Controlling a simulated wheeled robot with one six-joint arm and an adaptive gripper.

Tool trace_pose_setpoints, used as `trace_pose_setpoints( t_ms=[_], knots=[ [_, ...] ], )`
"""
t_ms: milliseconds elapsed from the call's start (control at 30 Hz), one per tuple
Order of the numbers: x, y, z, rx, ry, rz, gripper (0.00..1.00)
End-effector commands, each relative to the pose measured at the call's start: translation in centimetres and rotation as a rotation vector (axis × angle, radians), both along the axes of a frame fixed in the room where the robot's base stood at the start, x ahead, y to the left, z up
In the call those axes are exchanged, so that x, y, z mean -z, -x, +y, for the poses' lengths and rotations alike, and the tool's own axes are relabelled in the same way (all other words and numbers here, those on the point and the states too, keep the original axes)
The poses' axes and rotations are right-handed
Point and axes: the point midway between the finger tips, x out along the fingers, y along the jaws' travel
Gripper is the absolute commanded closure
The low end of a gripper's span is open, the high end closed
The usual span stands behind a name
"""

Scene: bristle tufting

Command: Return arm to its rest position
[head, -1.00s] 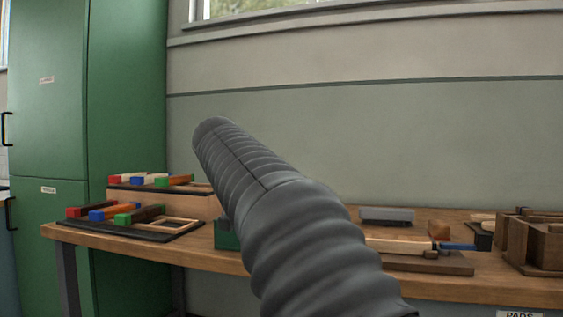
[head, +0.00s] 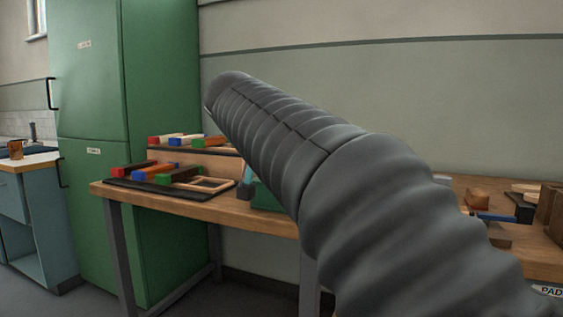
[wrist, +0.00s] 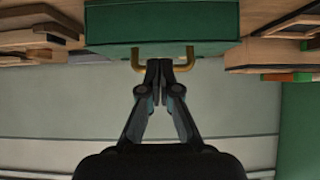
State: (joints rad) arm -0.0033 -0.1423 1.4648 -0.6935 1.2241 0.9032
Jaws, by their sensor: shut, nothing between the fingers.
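My gripper (wrist: 159,72) shows in the wrist view with its two dark fingers together and nothing between them. Its tips are in line with a brass-coloured handle (wrist: 190,58) on a green box (wrist: 160,24); I cannot tell whether they touch it. A small part of the green box (head: 266,196) shows beside the arm on the workbench.
A wooden workbench (head: 228,210) holds two racks of colour-ended blocks (head: 165,174) at its left. A tall green cabinet (head: 150,90) stands behind it. A sink counter (head: 30,163) is at far left. Wooden parts (head: 482,200) lie at right.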

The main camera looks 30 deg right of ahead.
Motion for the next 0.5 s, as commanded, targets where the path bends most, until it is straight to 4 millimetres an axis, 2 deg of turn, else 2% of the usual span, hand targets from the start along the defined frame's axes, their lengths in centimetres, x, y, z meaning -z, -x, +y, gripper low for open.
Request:
trace_pose_setpoints(
  t_ms=[200,500],
  knots=[
    [1.6,1.7,2.0,-0.002,0.001,0.001,1.0],
    [1.9,2.2,2.6,-0.008,0.006,0.005,1.0]
  ],
)
